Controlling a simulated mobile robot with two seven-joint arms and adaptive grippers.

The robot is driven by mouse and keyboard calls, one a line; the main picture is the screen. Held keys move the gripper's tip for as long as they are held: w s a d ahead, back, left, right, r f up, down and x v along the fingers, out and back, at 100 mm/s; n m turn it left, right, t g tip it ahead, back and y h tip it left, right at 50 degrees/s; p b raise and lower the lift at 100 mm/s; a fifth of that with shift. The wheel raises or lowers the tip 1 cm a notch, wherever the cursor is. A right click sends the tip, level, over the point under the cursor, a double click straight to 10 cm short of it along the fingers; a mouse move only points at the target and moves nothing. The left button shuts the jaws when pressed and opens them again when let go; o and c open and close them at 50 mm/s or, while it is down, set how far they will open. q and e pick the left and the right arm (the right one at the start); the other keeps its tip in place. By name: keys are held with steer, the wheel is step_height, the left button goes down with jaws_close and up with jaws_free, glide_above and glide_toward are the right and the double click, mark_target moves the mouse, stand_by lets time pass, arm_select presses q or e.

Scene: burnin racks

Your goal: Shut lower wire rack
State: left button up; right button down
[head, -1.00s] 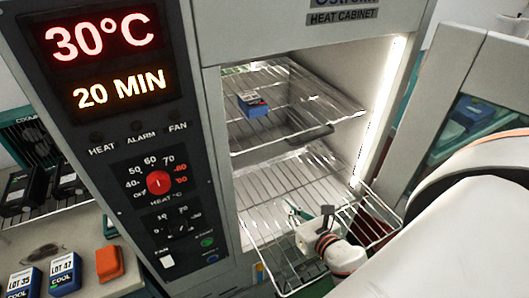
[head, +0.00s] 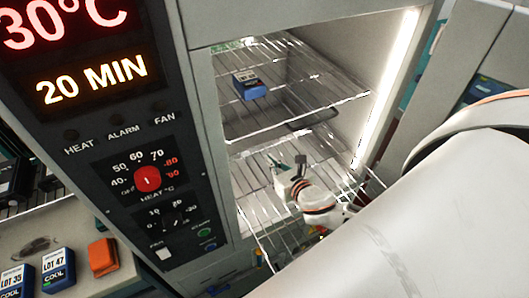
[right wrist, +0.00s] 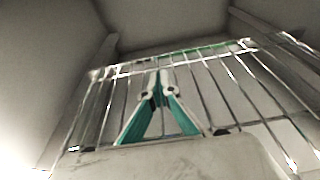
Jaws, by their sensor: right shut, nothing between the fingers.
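The lower wire rack (head: 247,185) is in the heat cabinet in the head view. Its front part still sticks out past the opening, and my right arm hides much of its right side. My right gripper (head: 278,165) is shut and empty over this rack, inside the opening. In the right wrist view its green fingers (right wrist: 157,78) meet at the tips in front of wire bars; I cannot tell whether they touch them. My left gripper is not in view.
The upper wire rack (head: 290,107) holds a blue box (head: 250,86) above my gripper. The control panel (head: 148,150) borders the opening on the left. Blue COOL boxes (head: 57,270) and an orange block (head: 102,256) stand at lower left.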

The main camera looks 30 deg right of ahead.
mark_target(260, 147)
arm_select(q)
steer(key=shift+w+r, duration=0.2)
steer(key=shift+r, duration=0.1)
arm_select(e)
steer(key=shift+r+x, duration=0.2)
steer(key=shift+x, duration=0.55)
steer(key=shift+r+x, duration=0.15)
steer(key=shift+x, duration=0.55)
steer(key=shift+r+x, duration=0.2)
steer(key=shift+x, duration=0.55)
steer(key=shift+w, duration=0.25)
